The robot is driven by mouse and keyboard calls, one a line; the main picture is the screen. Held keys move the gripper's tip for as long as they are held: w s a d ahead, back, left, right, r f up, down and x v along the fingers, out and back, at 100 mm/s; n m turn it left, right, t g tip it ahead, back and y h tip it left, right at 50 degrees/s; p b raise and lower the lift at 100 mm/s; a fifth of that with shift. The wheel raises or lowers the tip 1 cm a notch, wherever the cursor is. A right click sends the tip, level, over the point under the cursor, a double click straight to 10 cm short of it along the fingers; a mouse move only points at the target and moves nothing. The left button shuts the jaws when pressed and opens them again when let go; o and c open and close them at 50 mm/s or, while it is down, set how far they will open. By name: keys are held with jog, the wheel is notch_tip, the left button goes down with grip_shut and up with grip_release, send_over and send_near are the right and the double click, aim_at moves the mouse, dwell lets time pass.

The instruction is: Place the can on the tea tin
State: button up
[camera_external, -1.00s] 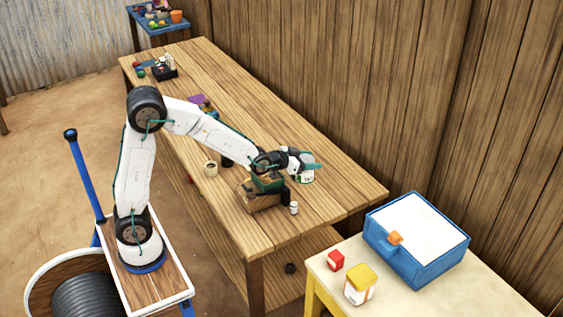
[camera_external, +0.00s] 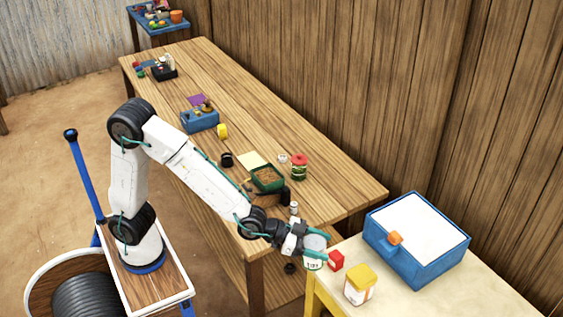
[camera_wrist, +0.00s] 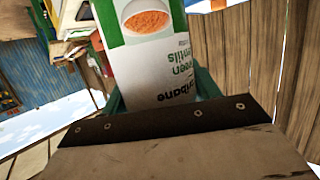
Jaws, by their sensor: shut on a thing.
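The can (camera_external: 313,265) has a white and green label and is held in my gripper (camera_external: 316,245). In the wrist view the can (camera_wrist: 155,65) fills the upper middle, showing "green lentils" lettering and a bowl picture. My gripper is shut on it, in the air at the left edge of the cream-topped table. A yellow-lidded tin with a pale label (camera_external: 360,286) stands on that table, right of and lower in the picture than my gripper. It looks like the tea tin, but its lettering is unreadable.
A blue box with a white top (camera_external: 417,238) stands behind on the cream table (camera_external: 440,300). The long wooden table (camera_external: 335,190) holds a red-topped green can (camera_external: 300,167) and other items.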

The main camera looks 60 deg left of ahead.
jog(key=shift+w+a+x, duration=0.15)
jog(key=shift+a+x, duration=0.05)
jog(key=shift+x, duration=2.55)
jog(key=shift+w+a+x, duration=0.15)
jog(key=shift+a+x, duration=0.1)
jog(key=shift+x, duration=2.55)
jog(key=shift+w+a+x, duration=0.15)
jog(key=shift+a+x, duration=0.05)
jog(key=shift+x, duration=2.55)
jog(key=shift+f, duration=0.3)
jog(key=o, duration=1.2)
jog(key=shift+f, duration=0.1)
